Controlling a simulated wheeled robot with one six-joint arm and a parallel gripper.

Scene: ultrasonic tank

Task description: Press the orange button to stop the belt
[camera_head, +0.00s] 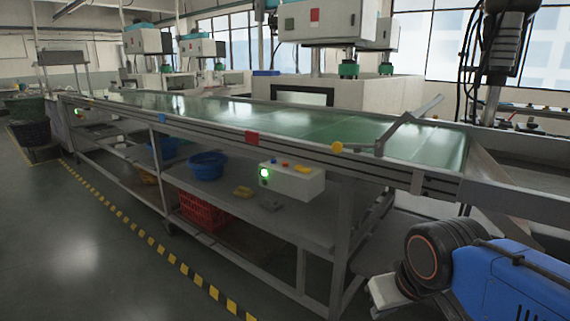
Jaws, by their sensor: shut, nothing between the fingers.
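A pale control box (310,186) is mounted under the near side rail of the belt. An orange-yellow button (302,169) shows on its top, with a small red-orange part (285,163) beside it. A lit green button (264,173) is on its left end face. The green conveyor belt (300,122) runs from the far left to the right. A blue and black arm part (500,280), which appears to be mine, is at the lower right, apart from the box. I cannot make out my gripper's fingers.
A yellow knob (337,147) and an angled metal bar (410,122) stand at the belt's near edge. A frame leg (342,245) stands below the rail. Floor is clear left of the striped line (185,269).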

